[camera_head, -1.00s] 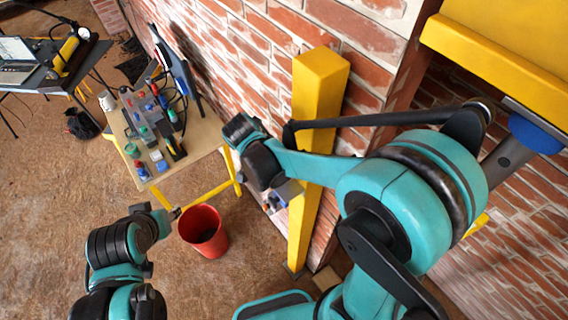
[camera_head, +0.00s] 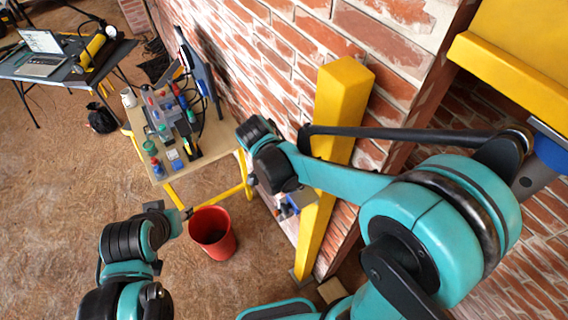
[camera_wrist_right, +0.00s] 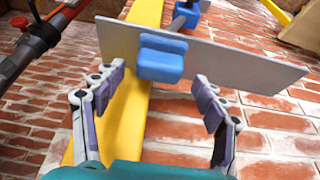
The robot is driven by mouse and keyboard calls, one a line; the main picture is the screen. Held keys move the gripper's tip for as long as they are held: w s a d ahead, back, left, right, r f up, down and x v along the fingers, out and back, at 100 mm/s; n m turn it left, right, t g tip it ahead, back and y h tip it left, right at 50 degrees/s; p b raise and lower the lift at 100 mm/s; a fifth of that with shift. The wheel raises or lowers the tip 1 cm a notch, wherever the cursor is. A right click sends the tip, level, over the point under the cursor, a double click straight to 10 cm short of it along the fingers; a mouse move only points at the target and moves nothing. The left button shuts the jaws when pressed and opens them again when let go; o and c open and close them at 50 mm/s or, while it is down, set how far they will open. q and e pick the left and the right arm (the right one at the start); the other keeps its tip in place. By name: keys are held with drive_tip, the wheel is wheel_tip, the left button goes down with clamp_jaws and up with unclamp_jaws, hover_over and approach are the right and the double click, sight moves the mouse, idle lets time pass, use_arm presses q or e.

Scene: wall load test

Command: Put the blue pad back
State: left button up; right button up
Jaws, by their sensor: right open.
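In the right wrist view a blue block (camera_wrist_right: 162,57), likely the blue pad, sits against the face of a thin grey plate (camera_wrist_right: 235,68). My right gripper (camera_wrist_right: 162,82) is open, with one finger on each side of the block and visible gaps to both. In the head view my right gripper (camera_head: 292,204) is beside the yellow post, small and partly hidden by my arm. My left gripper (camera_head: 186,213) is low, by the rim of the red bucket; its jaws are too small to read.
The yellow post (camera_head: 338,120) stands against the brick wall. A wooden table (camera_head: 207,145) with tools and bottles is at left. The red bucket (camera_head: 213,233) stands on the floor. A yellow beam (camera_head: 510,70) is at upper right, with a blue part (camera_head: 552,150) below it.

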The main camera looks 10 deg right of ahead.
drive_tip(key=v, duration=1)
drive_tip(key=s+d+f+n+t+y, duration=0.2)
drive_tip(key=s+d+n+t+y, duration=0.2)
drive_tip(key=s+d+n, duration=0.4)
drive_tip(key=d+n+t, duration=0.1)
drive_tip(key=n, duration=0.5)
drive_tip(key=shift+s+t, duration=0.3)
drive_tip(key=shift+s, duration=0.1)
drive_tip(key=shift+f, duration=0.15)
